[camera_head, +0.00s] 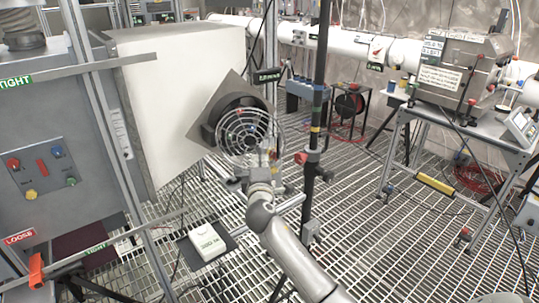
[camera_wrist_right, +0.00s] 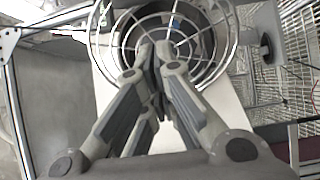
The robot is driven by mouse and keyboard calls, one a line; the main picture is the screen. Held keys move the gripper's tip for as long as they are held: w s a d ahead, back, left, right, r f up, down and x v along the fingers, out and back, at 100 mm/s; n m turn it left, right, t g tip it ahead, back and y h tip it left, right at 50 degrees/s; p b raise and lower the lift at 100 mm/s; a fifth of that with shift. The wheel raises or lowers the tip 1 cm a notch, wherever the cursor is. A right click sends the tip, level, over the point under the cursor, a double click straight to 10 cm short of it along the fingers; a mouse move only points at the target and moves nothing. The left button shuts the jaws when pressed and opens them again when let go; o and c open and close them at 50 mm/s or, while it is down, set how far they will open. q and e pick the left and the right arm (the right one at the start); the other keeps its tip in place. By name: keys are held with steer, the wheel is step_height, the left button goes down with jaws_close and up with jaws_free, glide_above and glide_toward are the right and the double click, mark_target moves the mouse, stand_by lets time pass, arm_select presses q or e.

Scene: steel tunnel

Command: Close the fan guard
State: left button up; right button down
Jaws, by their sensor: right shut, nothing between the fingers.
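The fan guard (camera_head: 243,131) is a round, light wire grille in front of the dark round fan housing (camera_head: 212,128) on a grey square plate. In the head view it sits slightly right of and below the housing; I cannot tell whether it lies flush. In the right wrist view the guard's rings (camera_wrist_right: 177,22) fill the top middle. My right gripper (camera_head: 264,158) is at the guard's lower right edge. In the wrist view its fingers (camera_wrist_right: 154,50) are shut and empty, overlapping the rings; contact is unclear. My left gripper is out of view.
A pale box-shaped duct (camera_head: 175,85) carries the fan plate. A dark vertical pole (camera_head: 318,100) with a red clamp stands close to the right of my gripper. A grey cabinet (camera_head: 50,130) stands at left. A white device (camera_head: 206,241) lies low beside my arm.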

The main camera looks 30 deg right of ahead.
mark_target(273, 144)
steer(key=w+d, duration=0.1)
steer(key=d, duration=0.1)
steer(key=w+d, duration=0.1)
steer(key=d, duration=0.1)
steer(key=w+d, duration=0.1)
steer(key=d, duration=0.1)
steer(key=shift+d, duration=0.4)
steer(key=shift+w+d, duration=0.1)
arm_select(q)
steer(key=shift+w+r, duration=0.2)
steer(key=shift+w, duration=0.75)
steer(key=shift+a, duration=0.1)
